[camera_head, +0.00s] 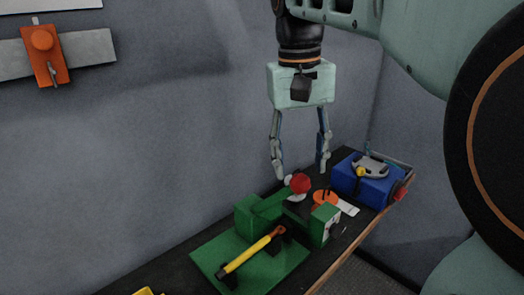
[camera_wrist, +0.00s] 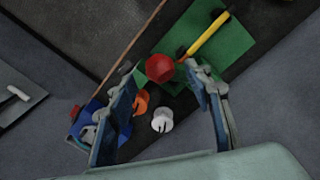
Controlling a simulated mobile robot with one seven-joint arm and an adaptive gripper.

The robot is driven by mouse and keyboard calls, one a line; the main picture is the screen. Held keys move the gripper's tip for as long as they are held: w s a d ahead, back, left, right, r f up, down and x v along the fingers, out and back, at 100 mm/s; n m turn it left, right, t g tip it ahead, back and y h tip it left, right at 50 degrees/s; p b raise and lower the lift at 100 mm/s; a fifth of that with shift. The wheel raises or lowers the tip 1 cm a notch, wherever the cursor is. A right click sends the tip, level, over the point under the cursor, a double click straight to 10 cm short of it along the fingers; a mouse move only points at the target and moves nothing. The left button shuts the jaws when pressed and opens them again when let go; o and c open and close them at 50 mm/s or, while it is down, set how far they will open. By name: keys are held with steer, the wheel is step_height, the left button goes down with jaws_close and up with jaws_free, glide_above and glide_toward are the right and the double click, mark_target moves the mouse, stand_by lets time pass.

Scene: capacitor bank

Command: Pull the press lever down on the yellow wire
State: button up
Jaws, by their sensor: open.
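The press is a green device with a lever (camera_head: 272,205) tipped by a red ball knob (camera_head: 300,183); the knob also shows in the wrist view (camera_wrist: 160,68). The lever is raised at an angle toward the right. The yellow wire (camera_head: 248,256) lies across the green base plate (camera_head: 212,261), and in the wrist view (camera_wrist: 207,34) it lies beyond the knob. My gripper (camera_head: 302,175) is open above the press, pointing down, with its fingertips near the height of the knob. In the wrist view the knob appears between the fingertips; contact cannot be told.
A blue box (camera_head: 366,186) with a grey top stands at the right end of the dark bench. An orange spool-like piece (camera_head: 325,198) and a white piece (camera_head: 348,208) lie between it and the press. An orange wall switch (camera_head: 43,58) is at upper left. The grey wall runs close behind the bench.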

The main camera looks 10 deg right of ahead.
mark_target(300, 175)
steer(key=shift+d+f, duration=0.15)
steer(key=shift+f, duration=1.8)
steer(key=shift+c, duration=0.5)
jaws_close()
